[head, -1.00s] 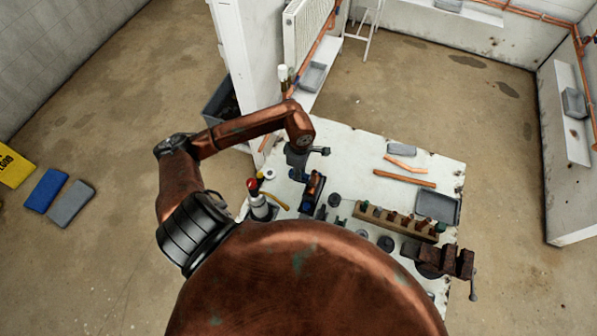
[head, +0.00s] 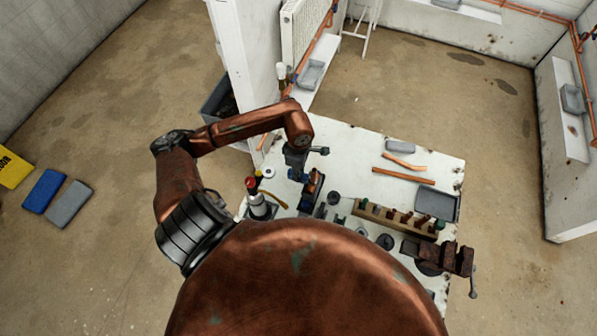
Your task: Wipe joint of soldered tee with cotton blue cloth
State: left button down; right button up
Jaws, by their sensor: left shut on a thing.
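My left gripper (head: 296,163) is over the white workbench, pointing down, shut on a small blue thing that looks like the blue cloth (head: 297,174). The soldered tee (head: 314,184) seems to be the short copper piece held in a dark stand, right beside the gripper. The cloth is close to the tee's left side; whether they touch is too small to tell. My right gripper is not in view.
The white workbench (head: 350,140) also carries a torch (head: 257,203), copper pipes (head: 404,175), a grey tray (head: 437,206), a wooden fitting rack (head: 396,219) and a rusty vise (head: 450,257). A white wall end stands behind the left arm.

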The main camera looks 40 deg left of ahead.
pick_arm(q)
jog(key=shift+w, duration=0.2)
jog(key=shift+w+a+b, duration=0.2)
jog(key=shift+w+b, duration=0.25)
jog(key=shift+b, duration=0.1)
dwell(0.8)
jog(key=shift+s, duration=0.1)
dwell(0.3)
jog(key=shift+s+d+b, duration=0.1)
jog(key=shift+b, duration=0.2)
jog(key=shift+s+d, duration=0.15)
jog(key=shift+s, duration=0.3)
jog(key=shift+w, duration=0.2)
jog(key=shift+w+a+b, duration=0.25)
jog(key=shift+w+b, duration=0.25)
jog(key=shift+b, duration=0.1)
